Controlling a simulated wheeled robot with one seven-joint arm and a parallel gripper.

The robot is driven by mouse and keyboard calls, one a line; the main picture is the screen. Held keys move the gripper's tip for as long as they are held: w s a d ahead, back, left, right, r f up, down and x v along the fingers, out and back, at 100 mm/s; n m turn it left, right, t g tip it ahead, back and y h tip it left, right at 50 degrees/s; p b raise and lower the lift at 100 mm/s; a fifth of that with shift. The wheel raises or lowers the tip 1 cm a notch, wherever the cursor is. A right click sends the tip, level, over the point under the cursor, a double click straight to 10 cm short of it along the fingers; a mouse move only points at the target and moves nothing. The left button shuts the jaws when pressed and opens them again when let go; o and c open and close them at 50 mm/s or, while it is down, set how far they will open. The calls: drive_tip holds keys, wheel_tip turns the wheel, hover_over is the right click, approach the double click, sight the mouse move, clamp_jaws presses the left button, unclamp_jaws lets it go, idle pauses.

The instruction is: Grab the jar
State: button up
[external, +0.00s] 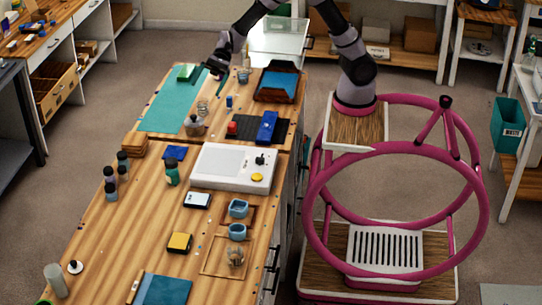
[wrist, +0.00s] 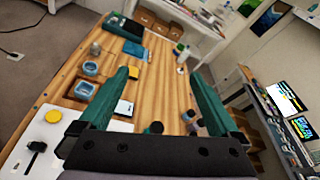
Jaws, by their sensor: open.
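A clear glass jar (external: 235,256) stands in a shallow wooden tray (external: 213,271) near the front right of the workbench. It also appears small in the wrist view (wrist: 95,48), left of my fingers. A second jar-like glass container (external: 194,126) stands by the teal mat; I cannot tell which one the task means. My gripper (external: 214,76) hangs over the far end of the bench, well away from the jar in the tray. In the wrist view my gripper (wrist: 162,75) has its two teal fingers wide apart, with nothing held between them.
A white machine (external: 232,168) with a yellow button stands mid-bench. Blue cups (external: 238,208) stand between it and the tray. Small dark-capped bottles (external: 172,172) stand left of the machine. The front left wood is largely clear.

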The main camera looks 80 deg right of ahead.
sight(167, 164)
drive_tip(key=w+a+f+m+t, duration=0.2)
drive_tip(key=w+f+m, duration=0.1)
drive_tip(key=f, duration=0.6)
drive_tip(key=w+a+f+m+t, duration=0.3)
drive_tip(key=w+f, duration=0.2)
drive_tip(key=f, duration=0.5)
drive_tip(key=w+a+f+m+t, duration=0.2)
drive_tip(key=w+f+m+t, duration=0.1)
drive_tip(key=f, duration=0.7)
drive_tip(key=shift+w+a+m, duration=0.3)
drive_tip(key=shift+w, duration=0.5)
drive_tip(key=shift+x, duration=2.4)
drive_tip(key=shift+c, duration=0.3)
clamp_jaws()
